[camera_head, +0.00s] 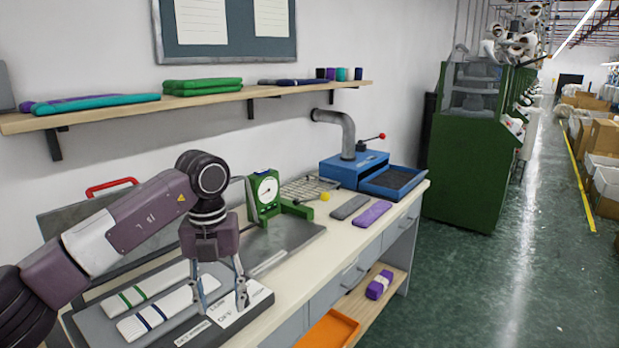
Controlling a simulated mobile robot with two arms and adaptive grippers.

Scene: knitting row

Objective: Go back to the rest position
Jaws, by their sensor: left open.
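My left gripper (222,296) points down over the front right part of a dark grey board (92,322) on the workbench. Its two fingers are spread apart with nothing between them. The tips are close to a white label with black lettering (240,305); I cannot tell whether they touch it. Two white folded strips lie on the board to the left of the gripper, one with green stripes (133,295) and one with blue stripes (150,317). The left finger partly covers the blue-striped strip's right end. My right gripper does not show.
A green dial gauge (265,192) and a blue machine with a drawer (355,170) stand further back on the bench. Grey and purple pieces (372,214) lie near its right edge. A wall shelf (200,99) hangs above. A green floor aisle (500,270) is clear on the right.

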